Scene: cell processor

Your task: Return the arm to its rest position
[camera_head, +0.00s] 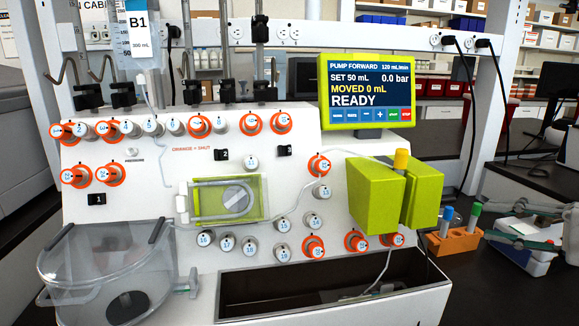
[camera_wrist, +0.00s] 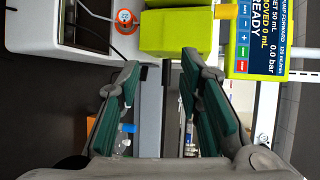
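My gripper (camera_wrist: 160,62) is open, with nothing between its two green-padded fingers. In the head view my gripper (camera_head: 489,222) is at the right edge, its fingers pointing left toward the machine. It is to the right of the lime-green block on the white cell processor (camera_head: 300,185) and appears apart from it. The wrist view shows the processor's lime-green block (camera_wrist: 175,32) beyond the fingertips. Most of my arm is out of view.
An orange rack (camera_head: 453,243) with capped tubes stands close to my gripper. The lit screen (camera_head: 367,90) reads READY. A clear lidded vessel (camera_head: 110,270) is at the front left. Dark bench surface (camera_head: 500,290) lies bare at the lower right.

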